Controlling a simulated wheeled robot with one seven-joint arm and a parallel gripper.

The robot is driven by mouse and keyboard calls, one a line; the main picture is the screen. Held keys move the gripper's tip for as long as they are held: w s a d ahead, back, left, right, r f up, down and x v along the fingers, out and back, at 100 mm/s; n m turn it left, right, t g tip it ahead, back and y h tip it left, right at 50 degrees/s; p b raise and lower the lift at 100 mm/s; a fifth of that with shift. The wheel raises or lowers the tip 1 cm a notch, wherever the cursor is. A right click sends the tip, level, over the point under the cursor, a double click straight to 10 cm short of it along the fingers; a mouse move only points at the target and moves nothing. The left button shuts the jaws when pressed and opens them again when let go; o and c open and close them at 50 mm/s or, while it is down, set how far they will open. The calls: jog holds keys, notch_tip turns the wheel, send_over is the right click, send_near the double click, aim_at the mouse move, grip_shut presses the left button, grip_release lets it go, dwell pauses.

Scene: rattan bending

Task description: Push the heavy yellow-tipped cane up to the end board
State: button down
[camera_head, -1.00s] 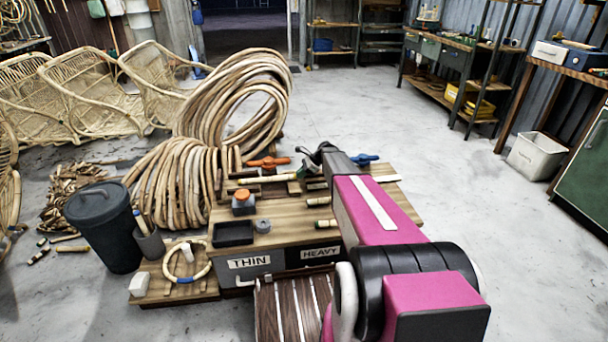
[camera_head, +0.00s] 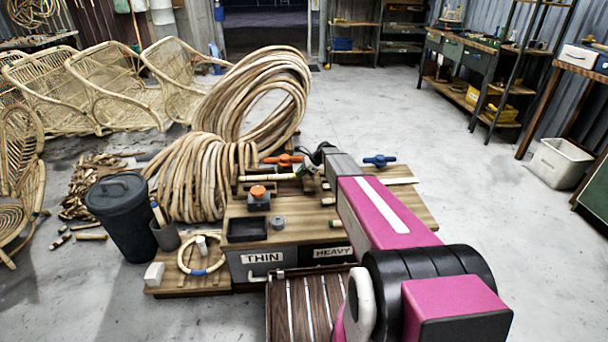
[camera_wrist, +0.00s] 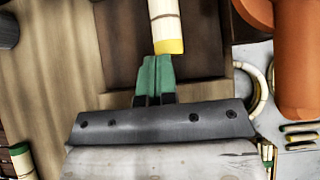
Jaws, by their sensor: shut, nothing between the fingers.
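The pale cane (camera_head: 268,178) lies across the back part of the bench in the head view. In the wrist view the cane (camera_wrist: 166,20) runs up out of the frame, and its yellow tip (camera_wrist: 170,47) faces my gripper. My gripper (camera_wrist: 154,62) has green fingertips closed together, with nothing between them. They are right at the yellow tip; I cannot tell whether they touch it. In the head view my gripper (camera_head: 312,166) is at the cane's right end, partly hidden by my arm. I cannot clearly make out the end board near the cane's left end.
A blue handle (camera_head: 379,161), an orange-capped block (camera_head: 258,196) and a black tray (camera_head: 247,229) are on the bench. Coiled canes (camera_head: 190,180) stand behind left.

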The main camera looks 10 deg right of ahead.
jog(key=shift+a, duration=0.25)
jog(key=v, duration=1.1)
jog(key=s+r+n+h, duration=0.1)
jog(key=s+n+h, duration=0.3)
jog(key=s, duration=1.4)
jog(key=s+r+n+h, duration=0.1)
jog(key=s+n+h, duration=0.3)
jog(key=s+n, duration=0.9)
jog(key=s, duration=0.6)
jog(key=shift+s+d+r+n+h, duration=0.15)
jog(key=shift+d+r+n+h, duration=0.15)
jog(key=shift+d+h, duration=0.1)
